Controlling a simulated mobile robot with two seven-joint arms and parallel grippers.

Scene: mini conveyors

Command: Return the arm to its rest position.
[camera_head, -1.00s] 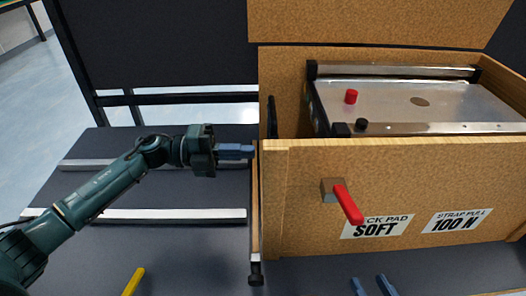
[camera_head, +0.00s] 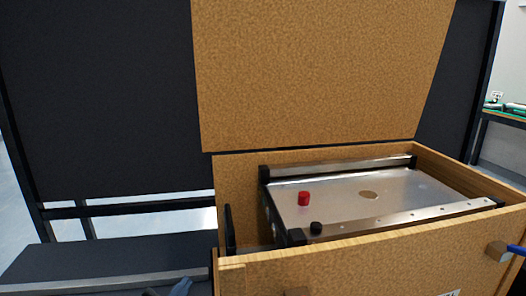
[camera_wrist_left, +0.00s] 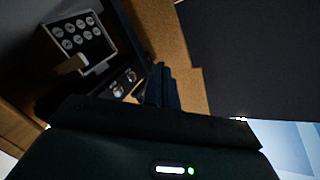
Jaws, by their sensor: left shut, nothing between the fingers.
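My left gripper (camera_head: 180,287) shows only as blue-grey fingertips at the bottom edge of the head view, left of the wooden crate (camera_head: 340,262). In the left wrist view its fingers (camera_wrist_left: 160,88) are together with nothing between them. The rest of my left arm is out of the head view. My right gripper is not in view.
The crate's lid (camera_head: 320,75) stands raised behind it. Inside is a metal-topped conveyor (camera_head: 350,205) with a red knob (camera_head: 304,198) and a black knob (camera_head: 316,228). A blue handle (camera_head: 517,249) shows at the right edge. A dark panel (camera_head: 100,100) stands behind.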

